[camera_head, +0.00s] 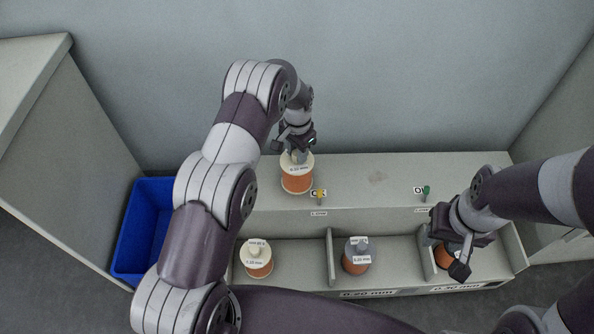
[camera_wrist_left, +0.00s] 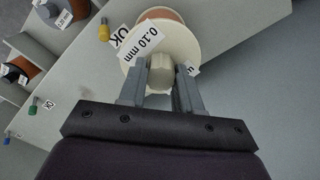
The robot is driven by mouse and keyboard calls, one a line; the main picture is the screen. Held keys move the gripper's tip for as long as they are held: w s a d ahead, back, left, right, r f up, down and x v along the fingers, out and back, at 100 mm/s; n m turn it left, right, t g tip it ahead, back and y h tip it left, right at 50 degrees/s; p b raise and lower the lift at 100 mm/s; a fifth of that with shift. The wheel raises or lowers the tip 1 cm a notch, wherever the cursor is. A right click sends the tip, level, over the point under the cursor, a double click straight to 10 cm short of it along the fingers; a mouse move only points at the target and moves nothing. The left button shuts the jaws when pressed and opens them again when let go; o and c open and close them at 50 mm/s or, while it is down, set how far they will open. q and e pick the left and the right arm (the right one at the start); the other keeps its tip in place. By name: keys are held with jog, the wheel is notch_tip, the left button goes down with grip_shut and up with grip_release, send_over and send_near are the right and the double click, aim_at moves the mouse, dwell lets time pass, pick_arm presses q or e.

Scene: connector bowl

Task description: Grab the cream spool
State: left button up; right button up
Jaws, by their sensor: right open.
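A cream spool (camera_head: 297,183) with orange wire and a 0.10 mm label stands on the upper shelf beside a yellow connector. My left gripper (camera_head: 297,153) is above it. In the left wrist view its fingers (camera_wrist_left: 160,85) lie close on both sides of the spool's cream knob (camera_wrist_left: 161,70) and appear shut on it. Another cream-topped spool (camera_head: 257,262) stands in the left lower compartment. My right gripper (camera_head: 452,248) is open at the right lower compartment and partly hides the dark-topped spool (camera_head: 441,258) there.
A grey-topped spool (camera_head: 357,257) stands in the middle compartment. A yellow connector (camera_head: 320,194) and a green connector (camera_head: 426,192) stand by OK labels on the shelf (camera_head: 375,178). A blue bin (camera_head: 147,225) is at the left. Compartment dividers (camera_head: 330,255) rise between the spools.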

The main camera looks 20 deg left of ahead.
pick_arm(q)
grip_shut()
dwell(1.0)
jog(key=shift+w+r, duration=0.1)
